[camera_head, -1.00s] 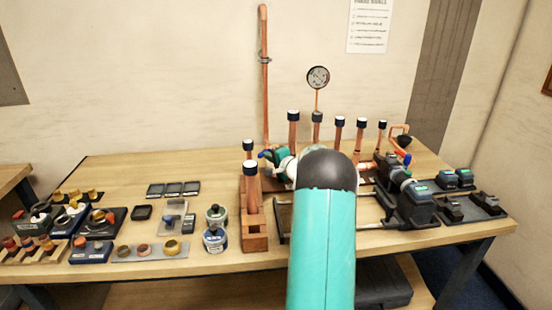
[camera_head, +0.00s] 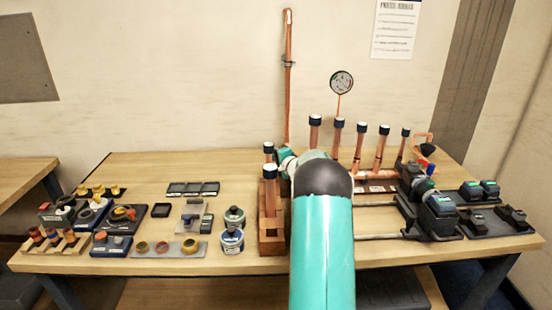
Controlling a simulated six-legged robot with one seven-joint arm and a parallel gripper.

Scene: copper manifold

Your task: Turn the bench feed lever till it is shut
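The tall copper feed pipe (camera_head: 288,80) rises along the wall at the back of the bench. Its lower end goes behind my arm, and no lever shows there now. My teal and dark arm (camera_head: 323,220) reaches forward over the middle of the bench. Its teal and white wrist part (camera_head: 286,160) is close to the pipe's foot in the picture. My fingers are hidden behind the arm, so I cannot see whether they touch anything. A small blue handle (camera_head: 430,168) shows at the right of the manifold.
Capped copper stubs (camera_head: 338,140) and a round gauge (camera_head: 341,83) stand behind my arm. A wooden block with capped pipes (camera_head: 270,235) stands just left of it. Dark clamp machines (camera_head: 438,212) are at right. Fittings and tins (camera_head: 232,238) cover the left; bare wood lies behind them.

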